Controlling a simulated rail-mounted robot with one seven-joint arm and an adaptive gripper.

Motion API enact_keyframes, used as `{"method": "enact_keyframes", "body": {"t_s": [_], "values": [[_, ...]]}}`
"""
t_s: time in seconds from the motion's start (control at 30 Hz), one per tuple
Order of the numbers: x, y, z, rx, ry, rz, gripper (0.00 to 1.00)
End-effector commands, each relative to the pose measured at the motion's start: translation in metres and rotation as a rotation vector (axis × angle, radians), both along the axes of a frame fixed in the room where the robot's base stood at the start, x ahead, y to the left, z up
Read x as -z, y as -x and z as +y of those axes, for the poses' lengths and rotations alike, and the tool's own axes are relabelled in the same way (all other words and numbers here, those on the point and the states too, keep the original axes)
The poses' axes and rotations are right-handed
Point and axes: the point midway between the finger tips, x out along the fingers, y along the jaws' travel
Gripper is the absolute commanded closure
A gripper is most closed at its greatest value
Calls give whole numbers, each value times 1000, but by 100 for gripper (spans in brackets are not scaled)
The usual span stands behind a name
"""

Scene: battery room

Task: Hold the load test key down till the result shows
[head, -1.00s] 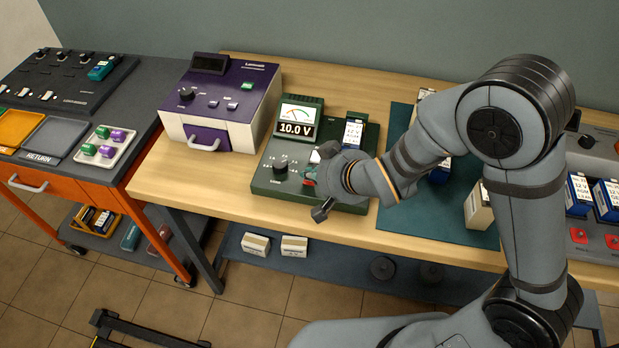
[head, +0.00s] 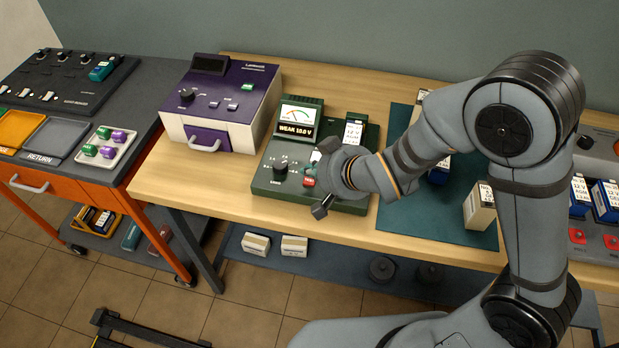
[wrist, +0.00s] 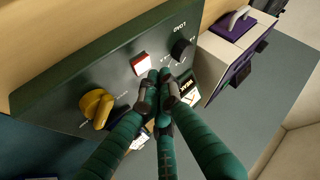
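The green load tester (head: 262,184) stands on the wooden bench. Its display (head: 296,130) reads "WEAK 10.0 V" below a meter dial. The red load test key (head: 309,182) is on its front panel and shows as red and white in the wrist view (wrist: 141,64). My gripper (head: 316,158) is just above the panel, on the display side of the key. In the wrist view its fingertips (wrist: 160,77) are closed together with nothing between them, beside the key and seemingly clear of it. A blue and white battery (head: 353,132) sits at the tester's back right.
A black knob (head: 280,168) is left of the key. A yellow control (wrist: 97,108) is on the panel's other side in the wrist view. A purple-and-white unit (head: 222,105) stands left of the tester. A teal mat (head: 465,229) with batteries lies right.

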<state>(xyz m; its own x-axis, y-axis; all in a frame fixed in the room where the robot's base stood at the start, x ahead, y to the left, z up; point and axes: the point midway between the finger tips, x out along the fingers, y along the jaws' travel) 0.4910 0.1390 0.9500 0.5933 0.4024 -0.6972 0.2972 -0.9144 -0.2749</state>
Motion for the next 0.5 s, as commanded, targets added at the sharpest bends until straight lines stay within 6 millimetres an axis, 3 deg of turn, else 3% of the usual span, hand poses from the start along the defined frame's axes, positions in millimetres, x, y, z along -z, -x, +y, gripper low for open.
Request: {"method": "enact_keyframes", "body": {"t_s": [0.27,0.5], "values": [[-4,0,0,0,0,-1,100],[-26,0,0,-1,-1,-2,100]]}}
